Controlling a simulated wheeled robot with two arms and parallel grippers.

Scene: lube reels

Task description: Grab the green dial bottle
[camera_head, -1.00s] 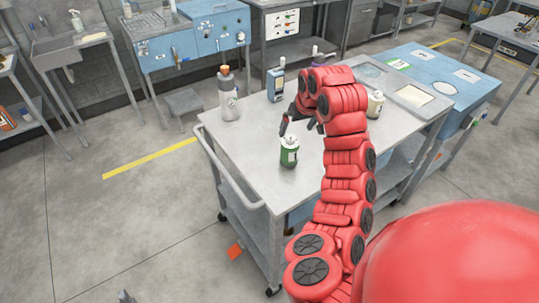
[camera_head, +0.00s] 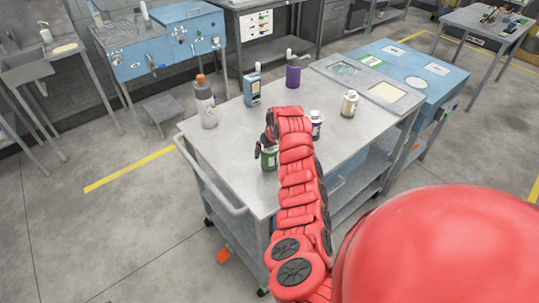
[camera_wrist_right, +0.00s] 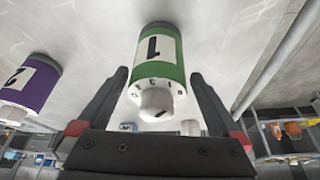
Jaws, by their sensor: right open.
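The green dial bottle (camera_head: 269,160) stands upright on the metal cart top (camera_head: 230,163), near its left front part, partly hidden by my right arm. In the right wrist view the green bottle (camera_wrist_right: 158,62) shows a white label with a "1" and a white cap pointing toward the gripper. My right gripper (camera_head: 264,148) is at the bottle. Its two dark fingers are apart in the wrist view (camera_wrist_right: 158,95), one to each side of the bottle's cap end, with gaps visible. It is open and empty. My left gripper is not in view.
A blue bench (camera_head: 440,75) adjoins at right.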

